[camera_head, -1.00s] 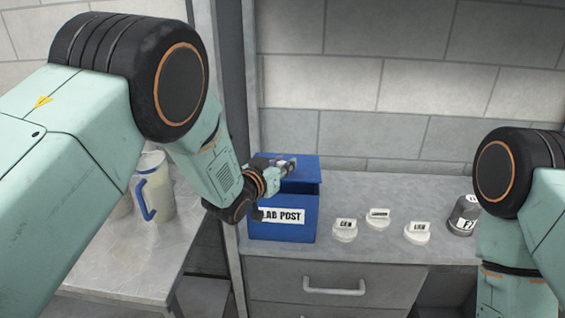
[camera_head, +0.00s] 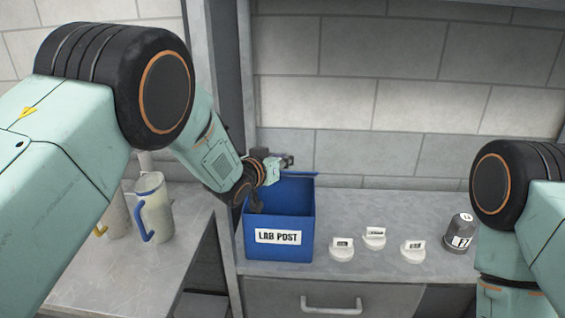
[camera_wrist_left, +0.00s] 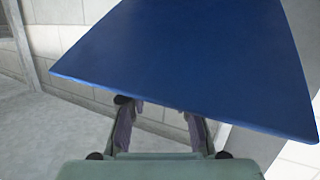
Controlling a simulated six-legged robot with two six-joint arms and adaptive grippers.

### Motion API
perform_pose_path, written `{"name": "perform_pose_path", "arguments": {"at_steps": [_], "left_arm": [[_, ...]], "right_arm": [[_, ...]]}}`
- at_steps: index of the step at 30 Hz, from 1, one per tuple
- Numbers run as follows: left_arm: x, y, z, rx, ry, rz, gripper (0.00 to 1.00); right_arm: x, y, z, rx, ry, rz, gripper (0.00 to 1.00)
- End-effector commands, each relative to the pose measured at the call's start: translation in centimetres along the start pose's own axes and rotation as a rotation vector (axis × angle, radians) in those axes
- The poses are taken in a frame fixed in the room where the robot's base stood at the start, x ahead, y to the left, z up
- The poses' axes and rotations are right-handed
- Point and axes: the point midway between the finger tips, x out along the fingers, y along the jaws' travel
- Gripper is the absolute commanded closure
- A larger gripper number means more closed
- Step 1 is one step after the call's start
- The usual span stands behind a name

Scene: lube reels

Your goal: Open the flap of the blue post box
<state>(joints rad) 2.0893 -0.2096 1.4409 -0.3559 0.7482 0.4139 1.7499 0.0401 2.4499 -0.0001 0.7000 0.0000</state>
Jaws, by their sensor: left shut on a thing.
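The blue post box (camera_head: 280,228) with its "LAB POST" label stands on the grey counter, and its dark inside shows from above. Its blue flap (camera_head: 302,174) is raised at the back and shows as a thin strip, nearly edge-on. In the left wrist view the flap (camera_wrist_left: 190,65) fills the upper middle as a broad blue panel. My left gripper (camera_head: 284,161) is at the raised flap, above the back of the box, and is shut on the flap. Its fingers (camera_wrist_left: 160,122) meet the flap's near edge in the wrist view; their tips are partly hidden. My right gripper is out of view.
Several white labelled pieces (camera_head: 375,237) and a dark labelled container (camera_head: 460,233) stand right of the box. Jugs (camera_head: 153,208) stand on the left bench. A grey post (camera_head: 235,130) rises close behind my left forearm. A block wall is behind.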

Motion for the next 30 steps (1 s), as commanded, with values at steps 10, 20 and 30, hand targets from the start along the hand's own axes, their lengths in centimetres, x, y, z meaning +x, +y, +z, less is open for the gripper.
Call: {"name": "perform_pose_path", "arguments": {"at_steps": [10,20,30], "left_arm": [[0.00,-0.30,-1.05,-0.002,0.021,-0.004,0.78],[0.00,-0.14,-0.49,-0.001,0.010,-0.002,0.52],[-0.27,-0.09,-0.32,0.000,0.006,-0.001,0.52]], "right_arm": [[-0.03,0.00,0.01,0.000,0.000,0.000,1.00],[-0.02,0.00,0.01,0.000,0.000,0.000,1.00],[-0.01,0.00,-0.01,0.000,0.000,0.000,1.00]]}}
